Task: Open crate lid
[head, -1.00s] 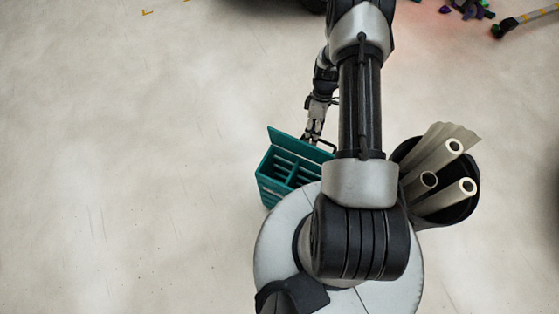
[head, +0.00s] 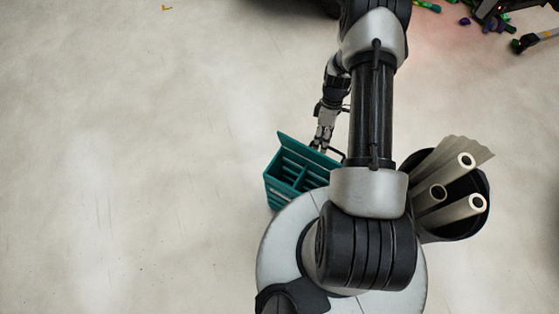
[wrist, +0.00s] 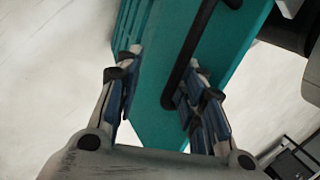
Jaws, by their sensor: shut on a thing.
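The teal crate (head: 285,203) stands next to my round white base in the head view. Its lid (head: 306,152) is raised along the back edge, and inner dividers show through the open top. My gripper (head: 322,143) is at the right part of the lid. In the wrist view, the fingers of my gripper (wrist: 160,75) straddle a teal panel, the lid (wrist: 155,105), one on each side. A black bar-like handle (wrist: 187,60) runs along its right face by the right finger. The crate's right side is hidden behind my arm and base.
A black bin (head: 477,215) with several pale rolls stands right of my arm, close to my base. Purple and green bits (head: 490,22) lie on the floor at the upper right. The floor to the left is clear.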

